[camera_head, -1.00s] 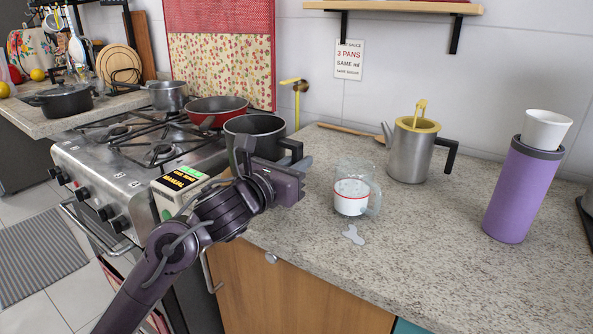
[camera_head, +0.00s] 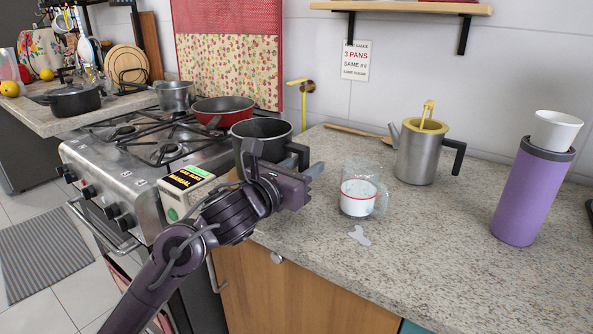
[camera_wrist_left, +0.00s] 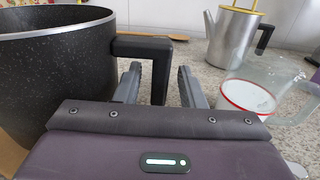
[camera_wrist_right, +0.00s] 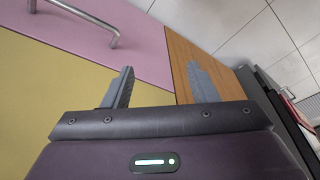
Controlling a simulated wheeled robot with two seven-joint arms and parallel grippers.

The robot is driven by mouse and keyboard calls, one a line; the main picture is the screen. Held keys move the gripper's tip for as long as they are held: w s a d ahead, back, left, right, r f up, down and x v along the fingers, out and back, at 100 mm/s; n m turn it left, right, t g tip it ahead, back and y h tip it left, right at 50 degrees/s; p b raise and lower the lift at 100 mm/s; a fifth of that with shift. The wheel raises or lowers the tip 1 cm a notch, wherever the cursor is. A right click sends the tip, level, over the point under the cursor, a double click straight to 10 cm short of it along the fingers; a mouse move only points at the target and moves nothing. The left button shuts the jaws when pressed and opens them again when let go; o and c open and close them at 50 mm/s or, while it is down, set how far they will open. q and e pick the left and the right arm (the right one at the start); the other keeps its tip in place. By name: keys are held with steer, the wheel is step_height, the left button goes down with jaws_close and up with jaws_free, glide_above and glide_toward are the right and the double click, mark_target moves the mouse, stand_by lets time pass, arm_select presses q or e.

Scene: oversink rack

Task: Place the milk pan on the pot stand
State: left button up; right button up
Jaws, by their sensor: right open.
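A deep dark grey pan (camera_head: 262,130) with a black side handle, which I take for the milk pan, stands at the counter's left end beside the stove. It fills the left of the left wrist view (camera_wrist_left: 55,85). My left gripper (camera_head: 312,180) is at its handle (camera_wrist_left: 142,45). In the left wrist view the two fingers (camera_wrist_left: 160,88) are apart, with the downward part of the handle between them and gaps showing on both sides. My right gripper (camera_wrist_right: 160,85) is open and empty before cabinet fronts, outside the head view. I cannot make out a pot stand for certain.
A glass measuring cup (camera_head: 358,197) stands right of my left gripper, near a small spill (camera_head: 359,236). A steel pot (camera_head: 420,155) and purple bottle (camera_head: 528,195) stand farther right. A red pan (camera_head: 222,108) and silver saucepan (camera_head: 174,95) are behind left. Front right counter is clear.

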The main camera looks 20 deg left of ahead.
arm_select(q)
steer(key=shift+s+a+r, duration=0.1)
steer(key=shift+r, duration=0.05)
steer(key=v, duration=1)
steer(key=shift+s+a, duration=0.1)
steer(key=shift+s, duration=0.2)
steer(key=shift+s+a, duration=0.15)
steer(key=shift+s, duration=0.4)
